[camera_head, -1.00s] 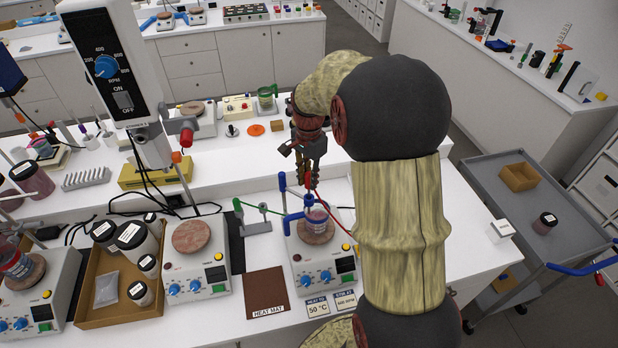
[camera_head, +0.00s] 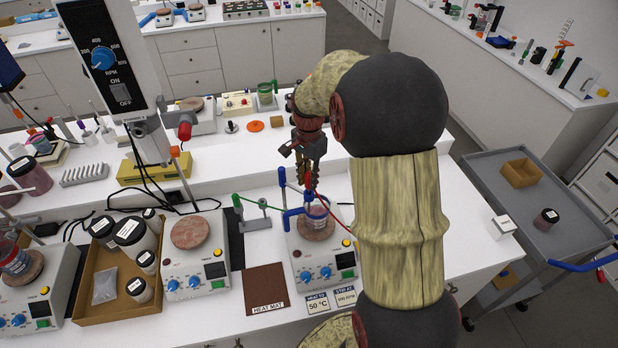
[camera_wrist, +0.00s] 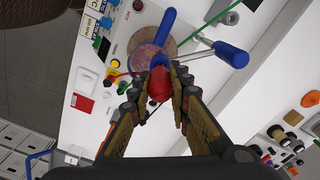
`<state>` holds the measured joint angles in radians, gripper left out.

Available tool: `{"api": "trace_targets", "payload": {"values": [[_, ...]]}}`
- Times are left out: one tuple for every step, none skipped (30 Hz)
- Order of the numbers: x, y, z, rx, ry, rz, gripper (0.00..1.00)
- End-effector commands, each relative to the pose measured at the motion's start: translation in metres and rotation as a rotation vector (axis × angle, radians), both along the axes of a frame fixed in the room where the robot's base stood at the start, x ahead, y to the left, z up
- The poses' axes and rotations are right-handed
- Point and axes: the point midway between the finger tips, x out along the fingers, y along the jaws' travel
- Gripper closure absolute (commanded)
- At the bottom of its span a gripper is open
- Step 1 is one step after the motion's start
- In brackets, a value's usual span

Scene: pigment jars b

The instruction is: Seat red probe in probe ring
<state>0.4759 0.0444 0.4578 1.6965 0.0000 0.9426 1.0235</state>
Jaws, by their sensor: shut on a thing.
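My gripper (camera_head: 308,184) is shut on the red probe (camera_wrist: 158,84) above the right hotplate (camera_head: 325,262). The probe points down between the fingers, and a red cable trails from it to the right in the head view. A blue stand (camera_head: 283,180) with a blue arm (camera_wrist: 164,28) reaches to a jar (camera_head: 318,213) on the hotplate's round top. The probe's lower end is close to the end of this blue arm, over the jar. The probe ring's opening is hidden, so I cannot tell whether the tip is in it.
A green-armed metal stand (camera_head: 256,222) is just left of the blue stand. A brown heat mat (camera_head: 265,285), another hotplate (camera_head: 190,232) and a cardboard tray (camera_head: 85,300) with jars lie further left. A grey cart (camera_head: 500,190) stands at the right.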

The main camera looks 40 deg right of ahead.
Motion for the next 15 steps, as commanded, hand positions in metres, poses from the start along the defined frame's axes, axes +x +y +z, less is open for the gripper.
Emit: {"api": "trace_targets", "payload": {"values": [[0.000,0.000,-0.002,0.000,0.000,0.000,1.00],[0.000,0.000,-0.003,0.000,0.000,0.000,1.00],[0.000,0.000,-0.003,0.000,0.000,0.000,1.00],[0.000,0.000,-0.004,0.000,0.000,0.000,1.00],[0.000,0.000,-0.005,0.000,0.000,0.000,1.00],[0.000,0.000,-0.006,0.000,0.000,0.000,1.00],[0.000,0.000,-0.006,0.000,0.000,0.000,1.00],[0.000,0.000,-0.007,0.000,0.000,0.000,1.00],[0.000,0.000,-0.008,0.000,0.000,0.000,1.00],[0.000,0.000,-0.009,0.000,0.000,0.000,1.00],[0.000,0.000,-0.009,0.000,0.000,0.000,1.00],[0.000,0.000,-0.010,0.000,0.000,0.000,1.00],[0.000,0.000,-0.011,0.000,0.000,0.000,1.00],[0.000,0.000,-0.011,0.000,0.000,0.000,1.00],[0.000,0.000,-0.012,0.000,0.001,0.000,1.00]]}}
